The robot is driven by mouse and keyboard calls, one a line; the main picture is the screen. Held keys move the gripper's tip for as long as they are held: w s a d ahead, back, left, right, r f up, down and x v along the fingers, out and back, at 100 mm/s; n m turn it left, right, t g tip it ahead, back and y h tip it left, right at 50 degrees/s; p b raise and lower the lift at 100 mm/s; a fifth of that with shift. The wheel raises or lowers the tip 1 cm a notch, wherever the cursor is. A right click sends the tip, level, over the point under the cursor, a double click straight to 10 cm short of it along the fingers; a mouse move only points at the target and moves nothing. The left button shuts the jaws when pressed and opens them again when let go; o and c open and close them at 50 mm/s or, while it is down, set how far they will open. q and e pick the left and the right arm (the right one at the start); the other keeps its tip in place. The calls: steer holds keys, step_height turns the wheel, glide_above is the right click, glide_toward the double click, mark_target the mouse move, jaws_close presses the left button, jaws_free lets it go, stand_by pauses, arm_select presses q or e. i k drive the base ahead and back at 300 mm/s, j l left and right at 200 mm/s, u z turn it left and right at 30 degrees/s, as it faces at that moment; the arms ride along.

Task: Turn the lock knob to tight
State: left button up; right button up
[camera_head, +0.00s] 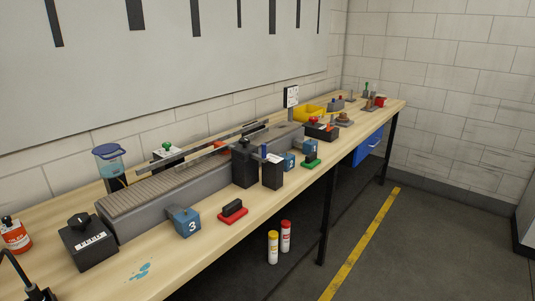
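A black box with a black knob (79,220) on top and a pale marked strip on its front stands at the near left of the bench, by the conveyor's end. Two black upright blocks stand at the conveyor's front edge; the taller one (245,167) has a small knob-like top with red beside it, the shorter one (272,173) has a blue and white top. I cannot tell which of these carries the lock knob, and the setting is too small to read. Neither of my grippers can be made out in the head view.
A ribbed grey conveyor (170,185) runs along the wooden bench (160,260). A blue block marked 3 (186,222), a red-based black stamp (233,211) and a blue-lidded jar (110,165) stand near it. A black curved part shows at bottom left. The floor on the right is clear.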

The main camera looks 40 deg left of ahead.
mark_target(244, 142)
steer(key=u, duration=1.8)
steer(key=i+l+u, duration=0.15)
steer(key=l+u, duration=0.25)
steer(key=l, duration=0.15)
steer(key=l+u, duration=0.45)
steer(key=i+l, duration=0.05)
steer(key=l, duration=0.05)
